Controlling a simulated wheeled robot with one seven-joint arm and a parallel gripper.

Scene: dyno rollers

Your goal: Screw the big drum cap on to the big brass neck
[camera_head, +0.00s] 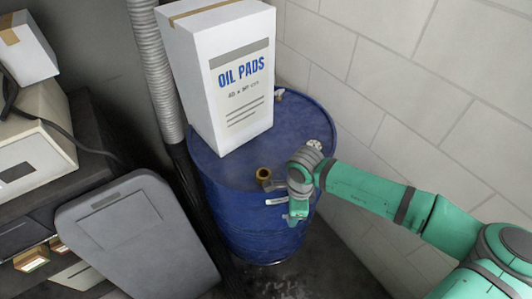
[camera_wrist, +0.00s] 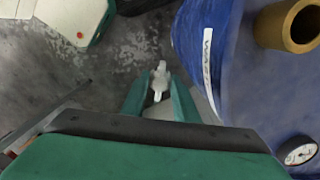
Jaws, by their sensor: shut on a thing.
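The big brass neck (camera_head: 263,174) stands open and upright on top of the blue drum (camera_head: 230,172), near its front edge. It also shows in the wrist view (camera_wrist: 287,25) at the upper right. My gripper (camera_head: 291,217) is beside the drum's front right side, below the rim, pointing down. In the wrist view my gripper (camera_wrist: 160,84) is shut on a small pale thing (camera_wrist: 159,78) between its fingertips, over the dark floor and apart from the neck. I cannot tell whether this pale thing is the big drum cap; no other cap shows clearly.
A tall white OIL PADS box (camera_head: 232,80) stands on the drum's left part. A round gauge (camera_wrist: 299,151) is on the drum near the neck. A grey bin (camera_head: 135,240) stands at the left, a ribbed hose (camera_head: 157,70) behind it. A block wall (camera_head: 410,90) closes the right.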

